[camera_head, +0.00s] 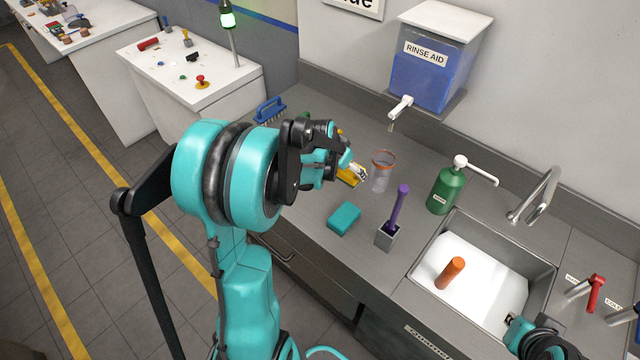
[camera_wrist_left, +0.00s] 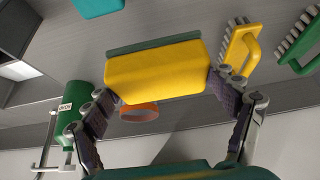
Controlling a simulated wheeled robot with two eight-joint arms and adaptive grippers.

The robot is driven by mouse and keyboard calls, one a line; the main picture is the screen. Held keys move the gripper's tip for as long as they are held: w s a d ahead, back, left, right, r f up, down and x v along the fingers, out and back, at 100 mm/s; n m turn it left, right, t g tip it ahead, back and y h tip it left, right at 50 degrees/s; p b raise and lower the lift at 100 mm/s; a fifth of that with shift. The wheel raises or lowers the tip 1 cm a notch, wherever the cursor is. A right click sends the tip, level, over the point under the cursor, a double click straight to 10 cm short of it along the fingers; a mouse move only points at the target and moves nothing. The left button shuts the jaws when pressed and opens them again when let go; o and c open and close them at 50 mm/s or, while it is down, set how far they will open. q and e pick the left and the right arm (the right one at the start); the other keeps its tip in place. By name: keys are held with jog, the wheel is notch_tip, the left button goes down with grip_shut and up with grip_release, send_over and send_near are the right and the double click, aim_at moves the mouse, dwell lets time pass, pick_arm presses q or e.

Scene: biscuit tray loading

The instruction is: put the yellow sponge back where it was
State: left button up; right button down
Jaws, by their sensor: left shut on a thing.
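The yellow sponge (camera_wrist_left: 155,78), with a dark green scouring side, lies between the two fingers of my left gripper (camera_wrist_left: 172,115) in the left wrist view. The gripper is shut on it. In the head view only a small yellow part of the sponge (camera_head: 348,179) shows past my left gripper (camera_head: 335,166), left of the clear cup. I cannot tell whether the sponge touches the counter. My right gripper (camera_head: 545,345) is at the bottom right edge near the sink, and its fingers cannot be made out.
Around the sponge are a clear cup with orange rim (camera_head: 382,172), a teal sponge (camera_head: 344,218), a purple-handled brush in a holder (camera_head: 388,235) and a yellow brush (camera_wrist_left: 240,47). A green soap bottle (camera_head: 446,190) stands by the sink (camera_head: 421,262). A blue brush (camera_head: 269,109) is farther left.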

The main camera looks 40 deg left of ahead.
pick_arm(q)
jog(key=s+a+f, duration=0.2)
jog(key=a, duration=0.1)
jog(key=s+a+f+b, duration=0.1)
jog(key=s+a+f, duration=0.1)
jog(key=s+a+f+b, duration=0.1)
jog(key=s+a+f, duration=0.2)
jog(key=shift+a, duration=0.35)
notch_tip(320, 180, down, 3)
jog(key=shift+f+b, duration=0.15)
jog(key=shift+b, duration=0.5)
jog(key=shift+f, duration=0.25)
jog(key=shift+s, duration=0.1)
jog(key=shift+f, duration=0.1)
jog(key=o, duration=0.8)
jog(key=shift+c, duration=0.2)
